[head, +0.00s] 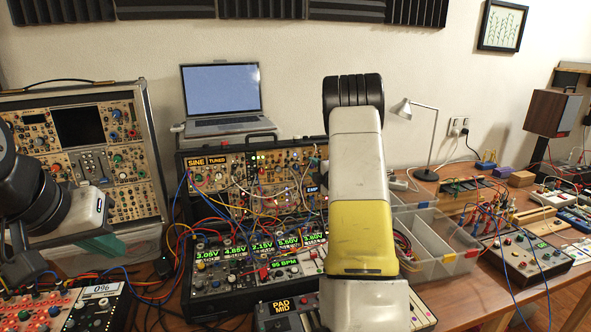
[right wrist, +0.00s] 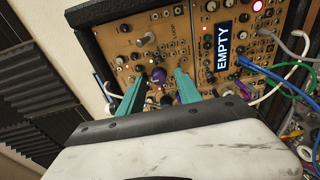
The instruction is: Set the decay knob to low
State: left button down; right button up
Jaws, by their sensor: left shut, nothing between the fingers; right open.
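The tan modular synth panel (right wrist: 165,30) fills the top of the right wrist view. My right gripper (right wrist: 159,75) is open, its two teal fingers pointing at the panel. The knob lettering is too small to read, so I cannot tell which is decay. In the head view my right arm hides that gripper. My left gripper (head: 104,245) is shut and empty at the left.
A blue display (right wrist: 222,48) reading EMPTY sits right of the fingers. Patch cables (right wrist: 285,75) hang further right. In the head view, the synth case (head: 225,165) is crowded with cables, a laptop (head: 222,97) stands behind it, and a clear divided tray (head: 440,240) lies right of my arm.

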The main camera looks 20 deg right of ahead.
jog(key=s, duration=0.7)
jog(key=shift+s+d+r, duration=0.2)
jog(key=shift+s+r, duration=0.1)
jog(key=shift+r, duration=0.05)
